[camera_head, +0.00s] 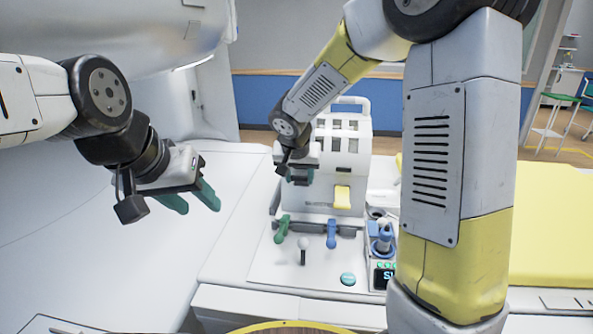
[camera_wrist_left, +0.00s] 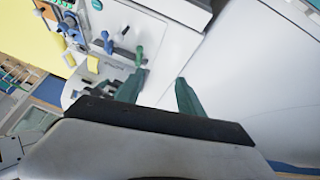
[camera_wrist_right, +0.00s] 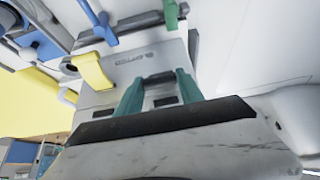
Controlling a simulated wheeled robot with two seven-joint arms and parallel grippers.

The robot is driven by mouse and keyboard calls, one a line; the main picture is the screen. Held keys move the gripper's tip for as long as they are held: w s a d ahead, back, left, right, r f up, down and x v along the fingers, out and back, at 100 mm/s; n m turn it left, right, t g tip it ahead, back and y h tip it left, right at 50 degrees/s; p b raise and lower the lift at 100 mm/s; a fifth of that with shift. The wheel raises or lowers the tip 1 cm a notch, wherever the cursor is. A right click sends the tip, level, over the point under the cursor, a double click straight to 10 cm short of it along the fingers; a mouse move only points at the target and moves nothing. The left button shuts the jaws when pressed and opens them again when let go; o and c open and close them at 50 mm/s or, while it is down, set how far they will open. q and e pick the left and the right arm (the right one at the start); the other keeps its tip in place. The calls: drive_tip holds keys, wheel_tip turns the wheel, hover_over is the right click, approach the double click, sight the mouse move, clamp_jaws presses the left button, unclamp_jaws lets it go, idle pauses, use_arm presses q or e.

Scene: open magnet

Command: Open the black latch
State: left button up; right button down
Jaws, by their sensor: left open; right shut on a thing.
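The black latch (camera_wrist_right: 158,78) is a dark bar on the front of the white box (camera_head: 343,150), seen between my right fingers in the right wrist view. My right gripper (camera_wrist_right: 158,88) is shut on it, with one green finger on each side. In the head view my right gripper (camera_head: 300,176) is against the left part of the box front and hides the latch. My left gripper (camera_head: 197,201) is open and empty, in the air left of the box. Its spread fingers also show in the left wrist view (camera_wrist_left: 160,85).
Below the box are a green lever (camera_head: 281,230), a blue lever (camera_head: 332,233), a white-knobbed lever (camera_head: 303,248) and a teal button (camera_head: 347,279). A yellow lever (camera_head: 342,197) is on the box front. A blue joystick (camera_head: 382,240) stands right. The white surface at left is clear.

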idle(0.8)
use_arm(q)
drive_tip(key=shift+w+r, duration=0.15)
drive_tip(key=c, duration=0.6)
drive_tip(key=shift+g, duration=0.7)
drive_tip(key=w+r, duration=0.1)
drive_tip(key=w, duration=0.1)
drive_tip(key=w+d+r, duration=0.1)
drive_tip(key=w+r, duration=0.3)
drive_tip(key=w, duration=0.1)
drive_tip(key=shift+d, duration=0.2)
clamp_jaws()
drive_tip(key=w+d+r+g, duration=0.2)
drive_tip(key=w+d+r, duration=0.15)
drive_tip(key=w, duration=0.65)
drive_tip(key=m+g+y, duration=0.2)
hover_over(300, 176)
drive_tip(key=w, duration=0.4)
wheel_tip(300, 176, down, 4)
drive_tip(key=f, duration=1)
drive_tip(key=shift+d, duration=0.35)
drive_tip(key=shift+s+a+f, duration=0.15)
drive_tip(key=shift+s+f, duration=0.5)
drive_tip(key=shift+s, duration=0.05)
drive_tip(key=shift+s+a+f, duration=0.1)
drive_tip(key=shift+s+f, duration=0.55)
drive_tip(key=shift+s, duration=0.05)
